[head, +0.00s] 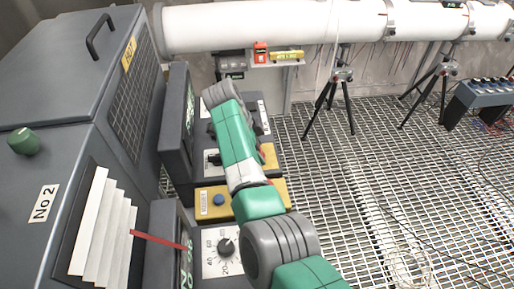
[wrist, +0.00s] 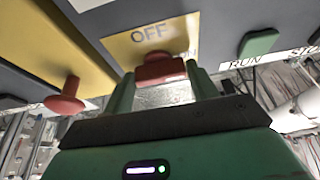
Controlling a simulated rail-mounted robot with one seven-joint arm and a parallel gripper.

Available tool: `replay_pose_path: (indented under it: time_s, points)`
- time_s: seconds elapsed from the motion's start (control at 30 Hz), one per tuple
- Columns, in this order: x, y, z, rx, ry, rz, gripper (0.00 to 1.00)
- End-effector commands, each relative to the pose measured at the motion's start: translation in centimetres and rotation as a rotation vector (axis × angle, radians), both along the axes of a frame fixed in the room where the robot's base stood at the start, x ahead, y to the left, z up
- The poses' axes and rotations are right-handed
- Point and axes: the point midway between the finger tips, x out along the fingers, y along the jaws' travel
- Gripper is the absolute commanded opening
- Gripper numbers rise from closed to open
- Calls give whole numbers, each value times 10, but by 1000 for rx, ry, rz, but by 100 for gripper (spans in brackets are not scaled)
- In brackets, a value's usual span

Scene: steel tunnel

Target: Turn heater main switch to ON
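In the wrist view a red switch knob (wrist: 161,68) sits on a pale plate (wrist: 150,38) marked OFF, partly covered; more lettering beside the knob is cut off by a finger. Whether this is the heater main switch cannot be read. My gripper (wrist: 160,78) has its two green fingers spread, one on each side of the knob, tips close to its sides. Contact with the knob cannot be made out. In the head view my arm hides the gripper and this knob, over the row of dark control boxes (head: 168,125).
A red mushroom button (wrist: 66,103) on a yellow panel lies left of the knob, and a green knob (wrist: 258,43) marked RUN lies right. In the head view a dark cabinet (head: 62,85) stands left. A tripod (head: 340,95) stands on the open grating floor (head: 350,165).

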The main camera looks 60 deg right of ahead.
Motion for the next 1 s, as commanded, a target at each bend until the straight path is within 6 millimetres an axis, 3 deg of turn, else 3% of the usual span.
replay_pose_path:
  time_s: [0.03,0.1,0.37,0.7,1.0]
  points:
    - [0,0,0,0,0,-1,68]
    - [0,0,0,0,0,0,78]
    - [1,0,1,0,0,1,78]
    - [20,12,57,-2,-2,1,78]
    - [25,16,73,-1,-1,0,78]
